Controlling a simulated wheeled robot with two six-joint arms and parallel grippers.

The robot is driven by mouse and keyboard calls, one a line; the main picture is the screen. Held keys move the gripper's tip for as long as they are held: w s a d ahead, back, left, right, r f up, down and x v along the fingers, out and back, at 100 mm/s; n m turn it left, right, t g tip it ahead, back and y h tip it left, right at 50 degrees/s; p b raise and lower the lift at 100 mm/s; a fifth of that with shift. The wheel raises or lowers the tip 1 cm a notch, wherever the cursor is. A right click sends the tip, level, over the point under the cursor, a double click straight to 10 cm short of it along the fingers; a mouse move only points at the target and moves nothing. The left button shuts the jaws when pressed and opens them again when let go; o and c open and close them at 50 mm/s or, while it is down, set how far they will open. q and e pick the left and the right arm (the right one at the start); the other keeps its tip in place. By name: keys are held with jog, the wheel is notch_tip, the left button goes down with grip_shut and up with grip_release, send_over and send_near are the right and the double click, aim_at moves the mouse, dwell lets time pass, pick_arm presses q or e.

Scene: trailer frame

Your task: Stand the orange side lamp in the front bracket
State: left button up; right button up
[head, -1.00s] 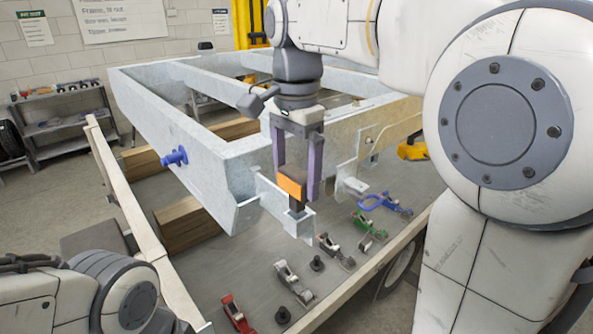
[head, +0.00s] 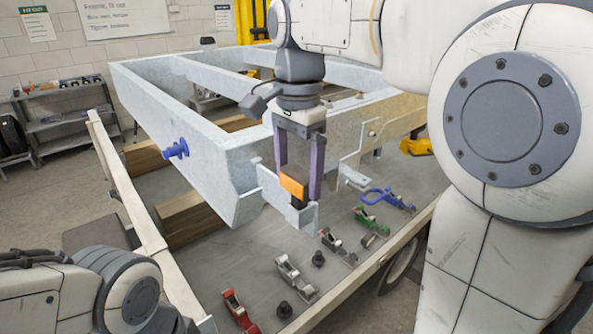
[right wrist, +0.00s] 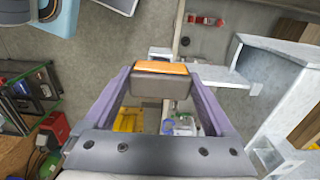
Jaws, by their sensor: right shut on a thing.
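The orange side lamp (head: 293,187), a flat orange block with a dark foot, is between the purple fingers of my right gripper (head: 299,184). That gripper is shut on it, pointing down. The lamp overlaps the outer end of the grey front bracket (head: 272,187), a plate on the frame's near corner. I cannot tell whether the foot touches the bracket. In the right wrist view the lamp (right wrist: 160,78) sits across the finger ends, with a pale bracket plate (right wrist: 222,76) to its right. My left arm shows at lower left in the head view; its gripper is out of view.
The grey trailer frame (head: 190,125) rises behind the bracket. A second bracket (head: 352,175) is to the right. Red (head: 238,312), grey (head: 296,280), green (head: 371,222) and blue (head: 388,198) clamps and dark knobs (head: 318,258) lie along the near deck.

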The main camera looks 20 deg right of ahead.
jog(key=shift+f+b, duration=0.8)
jog(key=shift+f, duration=0.4)
jog(key=o, duration=1.2)
jog(key=shift+r, duration=0.1)
notch_tip(320, 180, up, 10)
jog(key=shift+r, duration=0.15)
